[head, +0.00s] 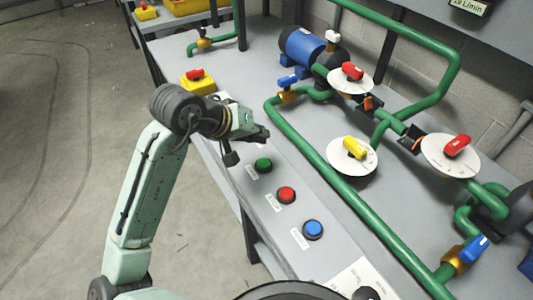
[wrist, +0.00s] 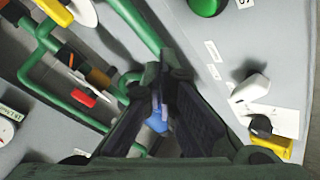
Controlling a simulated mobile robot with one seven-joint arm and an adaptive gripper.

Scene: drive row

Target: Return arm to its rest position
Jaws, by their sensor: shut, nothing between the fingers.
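My gripper (head: 258,137) is at the end of my pale green arm, above the left edge of the grey bench (head: 215,150), up-left of the green button (head: 264,165). In the wrist view my gripper (wrist: 165,72) has its dark fingers shut with their tips together and nothing between them. A blue valve handle (wrist: 157,122) shows behind the gap between the finger bases. The green button (wrist: 206,5) is also at the top of the wrist view. My arm is bent, its forearm reaching over the bench edge.
A red button (head: 286,195) and a blue button (head: 313,229) line the bench edge. A yellow box with a red top (head: 198,83) stands beyond my wrist. Green pipes (head: 335,160) with valves and round white plates fill the right side. Open floor (head: 60,150) lies left.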

